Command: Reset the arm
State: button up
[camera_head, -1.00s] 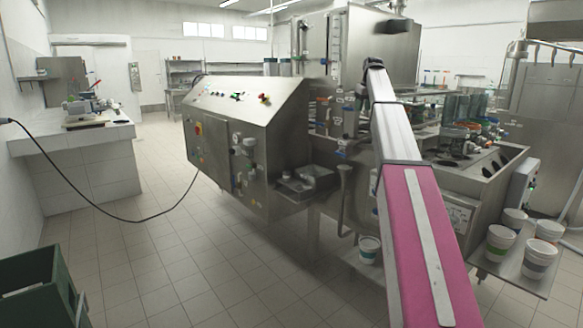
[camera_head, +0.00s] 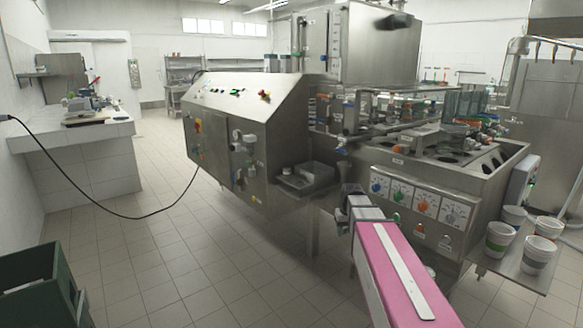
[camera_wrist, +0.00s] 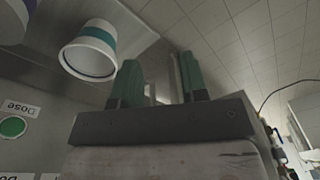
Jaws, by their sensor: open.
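My gripper (camera_wrist: 158,78) shows in the wrist view with its two green fingers apart and nothing between them. A white cup with a teal band (camera_wrist: 90,50) is to the left of the fingers, apart from them. In the head view my arm with its pink link rises from the lower right, and its far end sits low in front of the filler machine (camera_head: 415,158).
The machine's dial panel (camera_head: 420,205) is close beside my arm. Several white cups (camera_head: 499,240) stand on a side shelf at right. A green crate (camera_head: 35,285) is at lower left. A tiled counter (camera_head: 85,165) is at left. The floor between is clear.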

jog(key=s+a+f, duration=0.1)
jog(key=s+f, duration=0.4)
jog(key=s, duration=0.4)
jog(key=s+a+f+m+g, duration=0.1)
jog(key=s+f, duration=0.4)
jog(key=s, duration=0.5)
jog(key=shift+a+f, duration=0.35)
jog(key=shift+f, duration=0.05)
